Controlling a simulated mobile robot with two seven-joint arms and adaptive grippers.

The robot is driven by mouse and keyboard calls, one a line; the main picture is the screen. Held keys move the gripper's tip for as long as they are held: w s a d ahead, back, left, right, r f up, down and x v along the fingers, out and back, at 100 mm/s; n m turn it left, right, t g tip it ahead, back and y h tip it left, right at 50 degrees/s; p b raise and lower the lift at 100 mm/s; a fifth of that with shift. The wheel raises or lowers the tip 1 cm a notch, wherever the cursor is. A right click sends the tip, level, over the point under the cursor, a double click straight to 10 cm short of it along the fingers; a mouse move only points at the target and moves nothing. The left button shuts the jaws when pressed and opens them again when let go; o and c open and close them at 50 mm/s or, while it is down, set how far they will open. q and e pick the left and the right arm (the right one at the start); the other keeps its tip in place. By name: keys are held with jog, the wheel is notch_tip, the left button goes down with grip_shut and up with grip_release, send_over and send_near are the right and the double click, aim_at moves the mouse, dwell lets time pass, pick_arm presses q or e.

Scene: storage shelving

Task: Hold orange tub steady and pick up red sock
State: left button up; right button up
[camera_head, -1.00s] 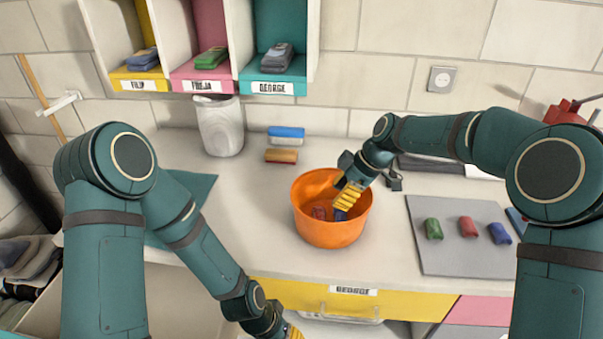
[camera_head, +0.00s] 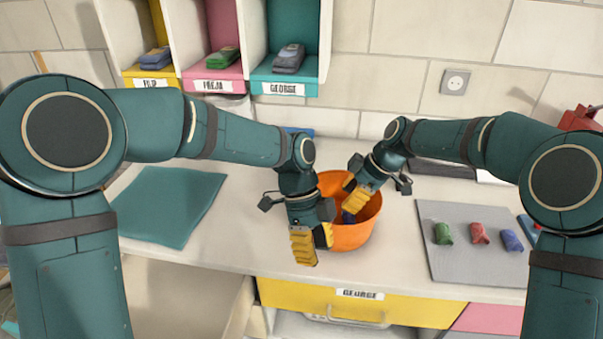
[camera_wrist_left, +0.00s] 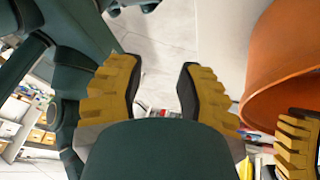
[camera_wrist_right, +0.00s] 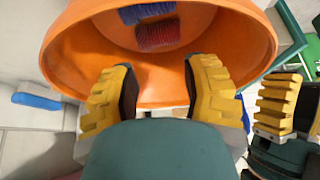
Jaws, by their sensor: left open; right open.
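The orange tub (camera_head: 354,237) stands on the counter. In the right wrist view, a red sock (camera_wrist_right: 158,36) lies inside the tub beside a blue sock (camera_wrist_right: 147,12). My left gripper (camera_head: 315,242) is open beside the tub's left front wall. In the left wrist view its fingers (camera_wrist_left: 158,72) have nothing between them, with the tub (camera_wrist_left: 275,70) to their right.
A grey mat (camera_head: 470,265) at the right holds green (camera_head: 443,233), red (camera_head: 480,233) and blue (camera_head: 512,240) rolls. A teal cloth (camera_head: 170,205) lies at left. Labelled cubbies (camera_head: 285,88) hang at the back. A yellow drawer (camera_head: 380,306) is below the counter.

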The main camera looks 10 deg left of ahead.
pick_arm(q)
jog(key=w+a+r+m+t+y, duration=0.1)
jog(key=w+a+r+m+t, duration=0.1)
jog(key=w+r+m, duration=0.3)
jog(key=w+a+r+m+t+y, duration=0.1)
jog(key=w+a+r+m+t, duration=0.25)
jog(key=w, duration=0.35)
jog(key=shift+m+g, duration=0.25)
jog(key=shift+g, duration=0.2)
jog(key=f, duration=0.4)
jog(key=d+f, duration=0.1)
jog(key=f, duration=0.3)
jog(key=d+f, duration=0.1)
jog(key=f, duration=0.4)
jog(key=shift+w, duration=0.35)
grip_shut()
